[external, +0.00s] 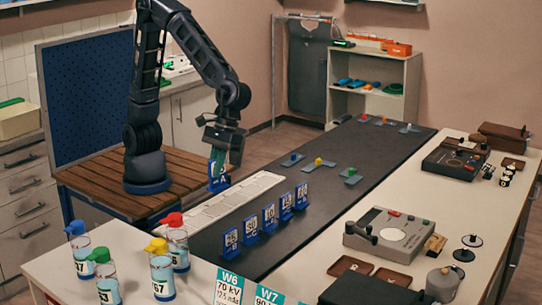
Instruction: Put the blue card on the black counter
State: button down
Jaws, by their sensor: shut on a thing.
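My gripper (217,161) is shut on a blue card (214,185) and points down. The card hangs upright below the fingers, with white marks that are too small to read. It is above or beside the left edge of the counter, near the wooden-topped stand; I cannot tell its exact height. The black counter (335,185) is a long dark surface running diagonally through the middle of the view. The fingers partly hide the card's top.
Several upright blue cards (268,215) stand in a row along the counter's near part. A pale strip (225,203) lies along its left edge. Small blue plates with knobs (319,163) sit further back. Bottles with coloured caps (161,275) stand at front left. The counter's middle is clear.

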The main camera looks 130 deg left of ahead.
jog(key=w+a+f, duration=0.2)
jog(key=a, duration=1.2)
jog(key=w+a+f+n, duration=0.1)
jog(key=a, duration=1.3)
jog(key=w+a+f, duration=0.2)
jog(key=a, duration=1.2)
jog(key=s+a+f, duration=0.1)
jog(key=s+a, duration=0.2)
jog(key=a, duration=0.5)
jog(key=s+a+f, duration=0.1)
jog(key=s+a, duration=0.3)
jog(key=a, duration=0.5)
jog(key=shift+t, duration=0.3)
jog(key=f, duration=1.9)
jog(key=shift+d+f, duration=0.25)
jog(key=shift+f, duration=0.1)
jog(key=shift+f, duration=0.1)
jog(key=c, duration=1.8)
grip_release()
jog(key=o, duration=0.3)
